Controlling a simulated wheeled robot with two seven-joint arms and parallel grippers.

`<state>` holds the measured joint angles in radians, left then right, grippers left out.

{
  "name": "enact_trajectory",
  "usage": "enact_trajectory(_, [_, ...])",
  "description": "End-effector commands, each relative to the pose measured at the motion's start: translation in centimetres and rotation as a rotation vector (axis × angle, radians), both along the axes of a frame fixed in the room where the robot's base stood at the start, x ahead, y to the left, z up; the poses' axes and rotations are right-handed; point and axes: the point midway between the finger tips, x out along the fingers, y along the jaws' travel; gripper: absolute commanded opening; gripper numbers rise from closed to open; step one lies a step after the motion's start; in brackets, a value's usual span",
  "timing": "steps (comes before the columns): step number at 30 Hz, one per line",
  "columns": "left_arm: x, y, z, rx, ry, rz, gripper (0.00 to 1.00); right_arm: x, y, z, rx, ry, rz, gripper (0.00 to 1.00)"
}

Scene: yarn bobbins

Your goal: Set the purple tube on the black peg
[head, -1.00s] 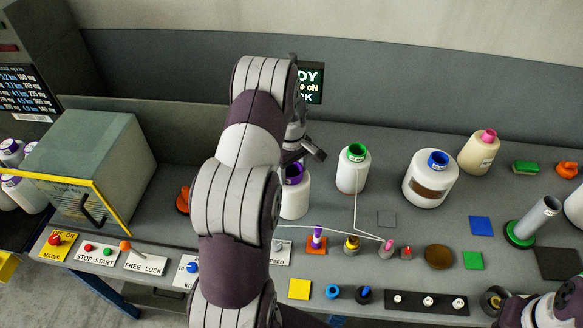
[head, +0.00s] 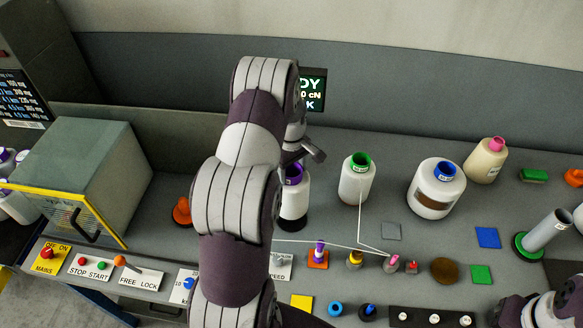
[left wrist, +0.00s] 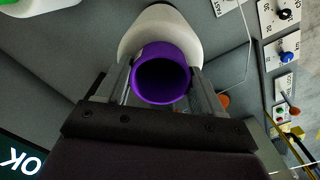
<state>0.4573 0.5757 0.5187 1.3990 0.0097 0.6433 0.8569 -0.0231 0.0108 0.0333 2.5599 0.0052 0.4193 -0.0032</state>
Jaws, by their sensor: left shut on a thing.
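The purple tube (head: 293,174) is the open top of a white bobbin, partly hidden behind my left arm in the head view. In the left wrist view the purple tube (left wrist: 163,78) sits between the two fingers of my left gripper (left wrist: 163,92), which is shut on it. The white yarn body (left wrist: 158,28) shows beyond the tube. My left gripper (head: 306,155) is mostly hidden in the head view. A black round shape (head: 293,222) shows just below the bobbin; I cannot tell if it is the black peg, or if they touch.
A green-topped bobbin (head: 357,180) stands right of the held one, with a blue-topped bobbin (head: 435,187) and a pink-topped bobbin (head: 487,160) farther right. An orange peg base (head: 182,211) and a grey-green box (head: 85,180) lie left. Small pegs and switches line the front.

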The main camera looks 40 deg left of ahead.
Motion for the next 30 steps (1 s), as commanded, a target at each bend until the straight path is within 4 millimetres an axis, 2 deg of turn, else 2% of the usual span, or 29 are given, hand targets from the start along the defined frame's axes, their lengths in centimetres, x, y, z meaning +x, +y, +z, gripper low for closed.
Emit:
enact_trajectory(18, [0.0,0.0,-5.9,0.001,-0.001,0.0,0.0,0.0,0.0,-4.1,0.0,0.0,0.0,0.0])
enact_trajectory(30, [0.0,0.0,-6.5,0.001,-0.001,0.0,0.0,0.0,0.0,-4.4,0.0,0.0,0.0,0.0])
